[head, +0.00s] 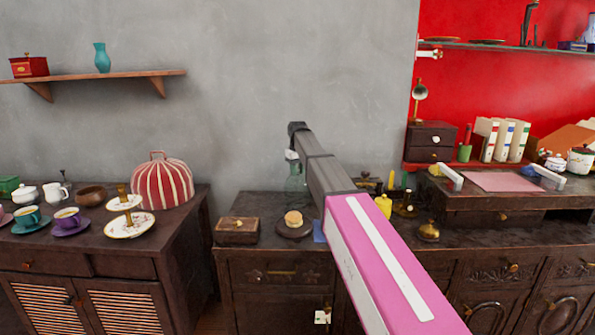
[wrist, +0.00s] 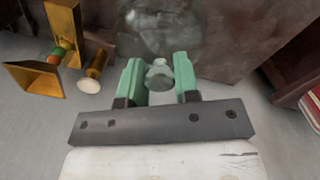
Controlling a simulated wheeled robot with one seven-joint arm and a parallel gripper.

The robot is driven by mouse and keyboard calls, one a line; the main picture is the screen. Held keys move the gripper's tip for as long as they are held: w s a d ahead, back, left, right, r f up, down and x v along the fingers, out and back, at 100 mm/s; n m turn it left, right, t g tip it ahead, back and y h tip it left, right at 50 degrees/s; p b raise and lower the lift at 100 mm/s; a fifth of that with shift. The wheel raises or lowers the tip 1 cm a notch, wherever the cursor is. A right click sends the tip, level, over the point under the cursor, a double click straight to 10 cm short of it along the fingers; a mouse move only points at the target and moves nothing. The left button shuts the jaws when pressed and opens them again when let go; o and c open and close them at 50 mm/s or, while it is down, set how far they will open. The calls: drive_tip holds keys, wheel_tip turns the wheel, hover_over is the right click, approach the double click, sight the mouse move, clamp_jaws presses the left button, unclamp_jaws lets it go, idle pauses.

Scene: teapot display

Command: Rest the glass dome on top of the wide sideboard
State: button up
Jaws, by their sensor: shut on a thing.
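In the wrist view my gripper (wrist: 159,82) has its two green fingers on either side of the pale knob of the glass dome (wrist: 162,35) and is shut on it. The dome's clear body shows faintly beyond the knob, and its rim is hard to make out. In the head view my gripper (head: 292,155) is mostly hidden behind the arm. A pale glass shape shows just below it; I cannot tell if it is the dome. The long dark sideboard (head: 258,287) runs from the middle to the right.
A wooden box (head: 237,231) and a small cake (head: 293,218) on a round dark board stand on the sideboard's left part. Brass items and a yellow bottle (head: 384,206) stand right of the arm. A left cabinet (head: 165,245) holds cups and a striped cosy (head: 160,182).

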drive_tip(key=shift+f, duration=0.4)
drive_tip(key=o, duration=1.5)
drive_tip(key=shift+r, duration=0.1)
drive_tip(key=shift+r, duration=2.9)
